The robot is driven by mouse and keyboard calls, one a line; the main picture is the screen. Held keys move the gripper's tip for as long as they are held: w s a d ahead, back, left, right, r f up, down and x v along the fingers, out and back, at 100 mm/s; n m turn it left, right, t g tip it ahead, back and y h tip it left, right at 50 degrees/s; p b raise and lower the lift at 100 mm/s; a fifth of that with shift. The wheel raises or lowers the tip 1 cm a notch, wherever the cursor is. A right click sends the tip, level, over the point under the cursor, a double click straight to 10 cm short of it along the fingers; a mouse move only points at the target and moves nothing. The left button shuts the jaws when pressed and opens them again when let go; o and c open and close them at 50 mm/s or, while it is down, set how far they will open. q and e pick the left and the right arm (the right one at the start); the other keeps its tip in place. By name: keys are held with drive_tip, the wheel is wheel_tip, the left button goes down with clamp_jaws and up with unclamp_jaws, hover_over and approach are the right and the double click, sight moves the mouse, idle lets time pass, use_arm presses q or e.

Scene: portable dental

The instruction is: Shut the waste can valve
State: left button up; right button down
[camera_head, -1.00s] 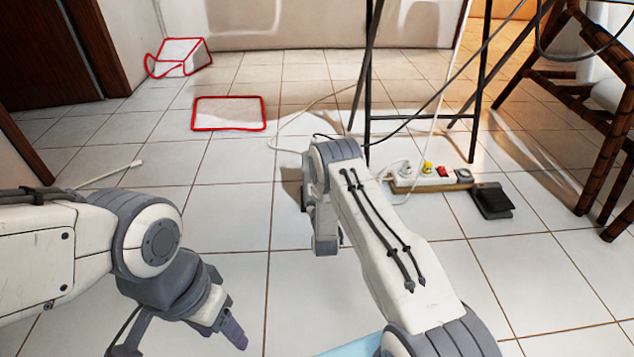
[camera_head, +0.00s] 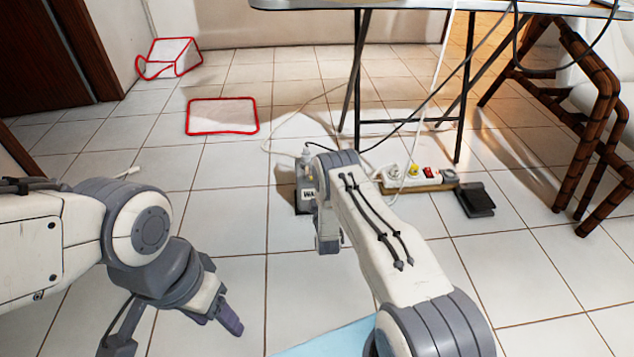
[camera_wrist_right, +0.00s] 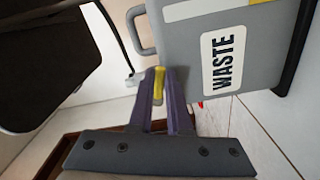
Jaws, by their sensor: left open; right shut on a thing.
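The waste can (camera_head: 304,192) is a grey box standing on the floor, partly hidden behind my right arm in the head view. In the right wrist view its grey side with a WASTE label (camera_wrist_right: 223,60) fills the upper right, with a grey handle at its edge. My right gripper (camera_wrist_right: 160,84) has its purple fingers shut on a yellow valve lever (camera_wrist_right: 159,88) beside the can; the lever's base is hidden. The right fingers are hidden in the head view. My left gripper (camera_head: 222,312) is open and empty at lower left, well away from the can.
A power strip (camera_head: 440,187) and a black foot pedal (camera_head: 476,200) lie right of the can. A table (camera_head: 400,3) stands behind on thin black legs, with hanging cables. A red-edged white panel (camera_head: 222,116) lies at back left. A light-blue surface (camera_head: 325,340) shows at the bottom.

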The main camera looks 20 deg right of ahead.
drive_tip(key=shift+s+r+n+p, duration=0.1)
drive_tip(key=shift+r+n+p, duration=0.2)
drive_tip(key=shift+n, duration=0.35)
drive_tip(key=shift+w+r+n+p, duration=0.1)
drive_tip(key=shift+n+p, duration=0.25)
drive_tip(key=shift+n, duration=0.25)
drive_tip(key=shift+s+r+n+p, duration=0.15)
drive_tip(key=shift+n+p, duration=0.2)
drive_tip(key=shift+n, duration=0.3)
drive_tip(key=c, duration=0.9)
unclamp_jaws()
drive_tip(key=shift+d, duration=0.1)
drive_tip(key=shift+o, duration=0.2)
drive_tip(key=p+v, duration=0.5)
drive_tip(key=v, duration=0.5)
drive_tip(key=shift+s+p, duration=0.2)
drive_tip(key=shift+p, duration=0.1)
drive_tip(key=shift+r, duration=0.1)
